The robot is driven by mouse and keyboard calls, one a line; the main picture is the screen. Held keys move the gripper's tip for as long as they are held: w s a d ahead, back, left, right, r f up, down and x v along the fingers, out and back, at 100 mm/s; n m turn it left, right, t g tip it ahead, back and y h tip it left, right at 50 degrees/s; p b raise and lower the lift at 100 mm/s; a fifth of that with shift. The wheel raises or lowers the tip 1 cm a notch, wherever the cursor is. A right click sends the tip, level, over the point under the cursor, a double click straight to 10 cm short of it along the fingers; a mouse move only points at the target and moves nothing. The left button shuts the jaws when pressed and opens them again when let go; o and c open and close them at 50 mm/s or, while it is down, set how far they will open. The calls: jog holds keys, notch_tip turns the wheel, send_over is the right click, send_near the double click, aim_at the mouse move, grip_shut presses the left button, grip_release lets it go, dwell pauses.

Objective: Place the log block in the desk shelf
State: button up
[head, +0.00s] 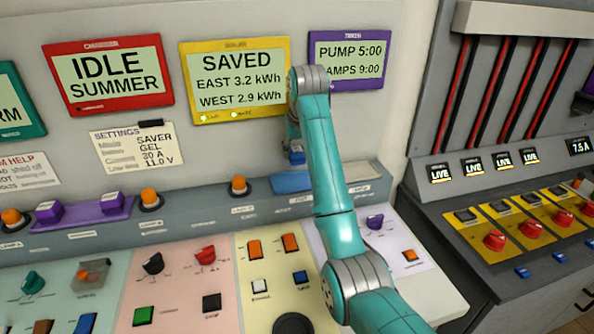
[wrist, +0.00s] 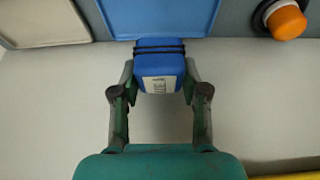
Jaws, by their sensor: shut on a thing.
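The log block appears to be the blue block (wrist: 159,70) with dark bands and a pale label in the wrist view. My gripper (wrist: 159,88) is shut on it, with one finger on each side. In the head view the block (head: 297,158) shows small below my wrist, above the desk's back ledge; my arm partly hides this area. In the wrist view its far end lies at the edge of a blue tray (wrist: 190,14); I cannot tell whether they touch. The blue tray (head: 288,184) also shows in the head view. No part is clearly marked as the desk shelf.
A pale tray (head: 362,170) lies right of the blue one on the ledge. An orange button (head: 238,185) stands left of it. Purple blocks (head: 108,203) sit further left. Switches and knobs crowd the sloped desk. Display panels, such as the yellow-framed one (head: 236,112), hang behind.

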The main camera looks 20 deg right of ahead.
aim_at(298, 164)
jog(key=shift+f, duration=3.2)
jog(key=o, duration=1.3)
jog(key=shift+f, duration=0.15)
jog(key=shift+c, duration=0.2)
